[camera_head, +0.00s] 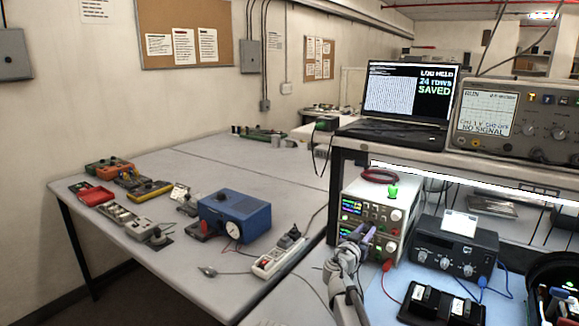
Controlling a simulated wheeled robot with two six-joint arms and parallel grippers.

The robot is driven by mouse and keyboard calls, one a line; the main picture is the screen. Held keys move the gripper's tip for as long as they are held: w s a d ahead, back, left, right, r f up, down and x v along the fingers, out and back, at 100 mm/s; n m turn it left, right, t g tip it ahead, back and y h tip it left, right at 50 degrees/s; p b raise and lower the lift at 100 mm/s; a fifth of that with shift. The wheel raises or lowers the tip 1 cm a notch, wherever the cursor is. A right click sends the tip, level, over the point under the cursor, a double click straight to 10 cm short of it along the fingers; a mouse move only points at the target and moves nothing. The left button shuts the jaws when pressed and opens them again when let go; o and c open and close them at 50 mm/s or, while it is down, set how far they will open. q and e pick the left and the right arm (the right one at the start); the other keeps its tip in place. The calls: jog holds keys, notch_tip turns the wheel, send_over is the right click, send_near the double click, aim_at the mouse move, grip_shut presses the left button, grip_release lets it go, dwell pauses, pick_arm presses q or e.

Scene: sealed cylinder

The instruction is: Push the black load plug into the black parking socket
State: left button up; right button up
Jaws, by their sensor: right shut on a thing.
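My right gripper (365,238) is at the front of the power supply, with its grey arm rising from the bottom edge. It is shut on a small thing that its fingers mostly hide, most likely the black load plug. I cannot make out the plug itself, or whether it touches a socket. The black parking socket cannot be told apart; the gripper covers the lower left of the power supply's front (376,212). My left gripper is not in view.
A red plug (387,265) shows right of my gripper. A black meter box (455,250) with a blue lead and a black two-part unit (440,303) stand farther right. A power strip (279,258) and blue box (235,215) are on the left table. A laptop (406,100) is above.

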aim_at(365, 232)
grip_shut()
jog(key=shift+s, duration=0.1)
dwell(0.9)
jog(key=shift+v, duration=3)
pick_arm(q)
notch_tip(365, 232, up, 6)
jog(key=p, duration=0.6)
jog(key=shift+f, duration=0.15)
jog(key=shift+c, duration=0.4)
pick_arm(e)
notch_tip(365, 232, up, 6)
jog(key=shift+f, duration=0.15)
